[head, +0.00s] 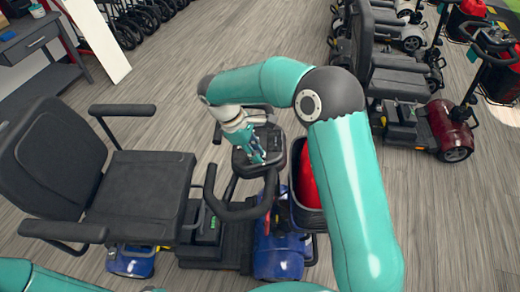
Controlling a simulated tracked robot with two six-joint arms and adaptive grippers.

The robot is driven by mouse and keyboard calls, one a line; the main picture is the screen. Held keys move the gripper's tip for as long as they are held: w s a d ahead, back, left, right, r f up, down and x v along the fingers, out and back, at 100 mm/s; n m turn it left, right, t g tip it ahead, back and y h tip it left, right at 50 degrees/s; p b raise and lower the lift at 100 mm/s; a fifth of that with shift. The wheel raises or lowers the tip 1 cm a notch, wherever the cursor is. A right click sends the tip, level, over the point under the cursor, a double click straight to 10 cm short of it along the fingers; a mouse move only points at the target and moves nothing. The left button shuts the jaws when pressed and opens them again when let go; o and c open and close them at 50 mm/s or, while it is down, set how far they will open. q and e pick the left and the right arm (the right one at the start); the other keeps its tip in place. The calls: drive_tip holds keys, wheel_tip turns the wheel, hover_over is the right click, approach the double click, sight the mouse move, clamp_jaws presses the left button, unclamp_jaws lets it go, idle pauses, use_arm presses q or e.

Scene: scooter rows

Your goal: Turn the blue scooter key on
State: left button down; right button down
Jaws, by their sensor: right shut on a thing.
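The blue scooter (283,250) stands in the middle, with its black seat (143,185) on the left and its tiller on the right. Its dark control console (271,137) sits at the top of the tiller, beside the looped handlebar (236,211). My right gripper (258,157) points down onto the console and its fingertips are at the console face. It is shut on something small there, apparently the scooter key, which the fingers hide. I cannot see which way the key is turned. My left gripper is out of view.
A black basket with a red item (308,183) hangs on the front of the blue scooter, close to my right arm. A dark red scooter (447,128) and others stand at the right and top. A grey desk (32,40) is at the upper left. Wood-look floor is clear between.

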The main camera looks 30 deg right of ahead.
drive_tip(key=shift+w+a+r+m+y, duration=0.15)
drive_tip(key=shift+m+y, duration=0.1)
drive_tip(key=shift+m, duration=0.75)
drive_tip(key=shift+s+a+f+m+y, duration=0.1)
drive_tip(key=shift+m+y, duration=0.15)
drive_tip(key=shift+m, duration=0.75)
drive_tip(key=shift+w+r, duration=0.1)
drive_tip(key=c, duration=1.1)
unclamp_jaws()
drive_tip(key=shift+g, duration=0.3)
drive_tip(key=v, duration=1.1)
drive_tip(key=shift+a+r, duration=0.1)
drive_tip(key=shift+r, duration=0.25)
